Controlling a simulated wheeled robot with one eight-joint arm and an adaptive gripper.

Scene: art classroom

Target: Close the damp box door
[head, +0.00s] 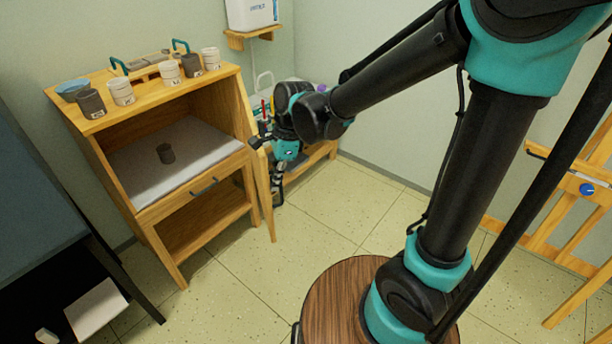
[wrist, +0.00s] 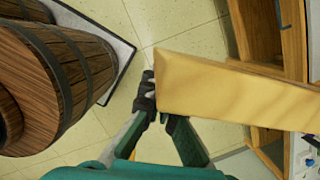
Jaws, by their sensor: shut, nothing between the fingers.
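The damp box (head: 95,150) is a wooden cabinet with an open front at the left in the head view. Its door (head: 262,190) stands swung out at the right side, seen almost edge-on. In the wrist view the door (wrist: 235,95) is a broad tan board reaching in from the right. My gripper (head: 278,195) is shut and empty on the right side of the door, low by its free edge. In the wrist view my gripper's fingertips (wrist: 148,90) are beside the board's end; I cannot tell whether they touch it.
Several pots (head: 122,92) stand on top. A dark handle (head: 203,187) is on the front panel below the opening.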

